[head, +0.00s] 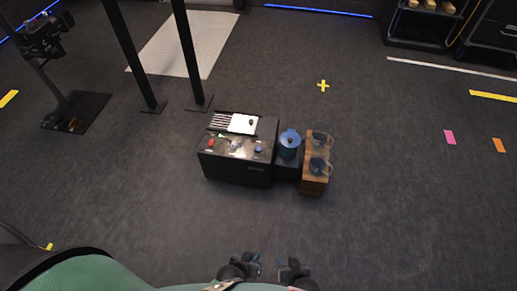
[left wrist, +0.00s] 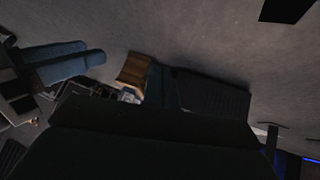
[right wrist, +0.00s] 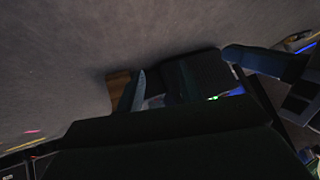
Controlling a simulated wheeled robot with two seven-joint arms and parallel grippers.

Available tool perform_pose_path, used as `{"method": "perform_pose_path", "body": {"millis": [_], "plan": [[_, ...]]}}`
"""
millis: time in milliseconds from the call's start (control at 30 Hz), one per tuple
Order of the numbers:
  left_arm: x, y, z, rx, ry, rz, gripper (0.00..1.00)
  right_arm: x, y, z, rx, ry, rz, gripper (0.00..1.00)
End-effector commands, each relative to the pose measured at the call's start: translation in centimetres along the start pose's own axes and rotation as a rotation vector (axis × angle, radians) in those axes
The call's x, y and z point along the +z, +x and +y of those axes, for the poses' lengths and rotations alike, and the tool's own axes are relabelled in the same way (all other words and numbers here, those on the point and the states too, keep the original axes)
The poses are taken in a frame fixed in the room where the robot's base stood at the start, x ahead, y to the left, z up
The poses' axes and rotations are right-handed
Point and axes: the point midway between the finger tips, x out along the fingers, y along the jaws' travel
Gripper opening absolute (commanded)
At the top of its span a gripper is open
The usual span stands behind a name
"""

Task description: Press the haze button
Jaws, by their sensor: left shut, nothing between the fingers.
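A black console box (head: 240,173) stands on the floor ahead. Its top carries a red button (head: 211,143), a green light or button (head: 221,135), a pale button (head: 235,145) and a blue button (head: 258,149). Their labels are too small to read, so I cannot tell which is haze. My left gripper (head: 252,262) is shut and empty, low in the head view, nearer me than the console. My right gripper (head: 291,265) is beside it, its fingers apart and nothing between them; its fingers also show in the left wrist view (left wrist: 62,58). Neither gripper touches the console.
A blue lidded pot (head: 289,142) and a wooden crate (head: 313,184) with dark mugs stand right of the console. A slider panel (head: 240,123) is at its back. Black posts (head: 190,60) rise behind.

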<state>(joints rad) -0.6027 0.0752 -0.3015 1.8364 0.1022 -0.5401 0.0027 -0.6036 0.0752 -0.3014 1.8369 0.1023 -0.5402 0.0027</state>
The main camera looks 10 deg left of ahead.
Motion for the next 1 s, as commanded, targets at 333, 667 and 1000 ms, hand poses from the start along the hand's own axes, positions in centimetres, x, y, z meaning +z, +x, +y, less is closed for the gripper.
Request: {"method": "perform_pose_path", "body": {"millis": [333, 667, 1000], "plan": [[0.1, 0.0, 0.0, 0.0, 0.0, -0.001, 0.0, -0.8, 0.2, 0.1, 0.001, -0.003, 0.009, 0.36], [-4.2, -4.0, 0.3, -0.008, 0.005, -0.045, 0.0, -4.0, -4.0, -0.3, 0.008, -0.005, -0.048, 0.36], [-15.8, -18.8, 1.2, -0.047, 0.014, -0.247, 0.0, -15.8, -18.8, -1.2, 0.047, -0.014, -0.247, 0.36]]}}
